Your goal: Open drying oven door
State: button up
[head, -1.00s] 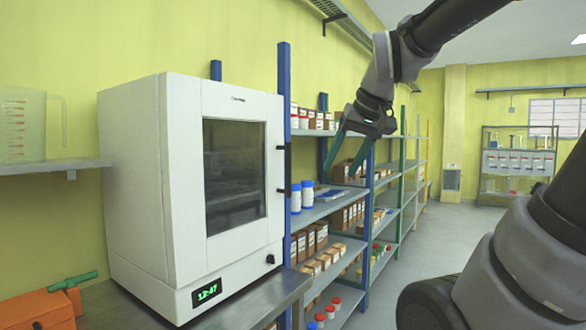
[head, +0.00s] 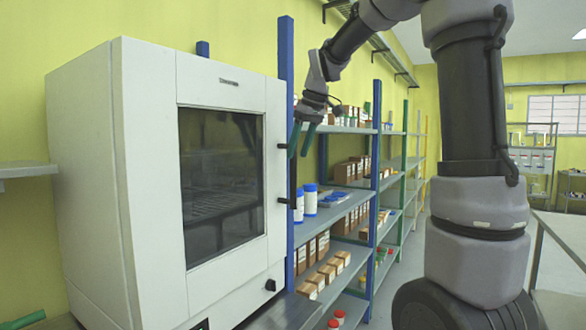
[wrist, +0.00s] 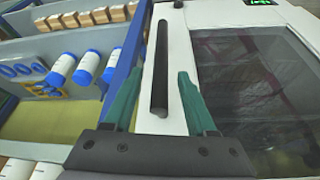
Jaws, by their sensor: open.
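The white drying oven (head: 85,150) stands at the left in the head view, its door (head: 225,90) shut. The door has a dark window (head: 222,180) and a black vertical handle (head: 283,172) on its right edge. My gripper (head: 300,140) is at the upper part of the handle, seen in front of the blue shelf post. In the wrist view, the green fingers of my gripper (wrist: 155,98) are open, one on each side of the black handle (wrist: 160,70). I see a gap between each finger and the handle. The oven window (wrist: 255,90) lies to the right there.
Shelves (head: 345,208) with boxes and blue-capped white bottles (head: 310,199) stand right beside the oven's handle side. A blue shelf post (head: 286,60) is close to my gripper. Floor (head: 405,260) is free along the shelves. A table (head: 565,230) stands at the right.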

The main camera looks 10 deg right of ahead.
aim_at(296, 158)
jog(key=x, duration=0.6)
grip_shut()
dwell(1.3)
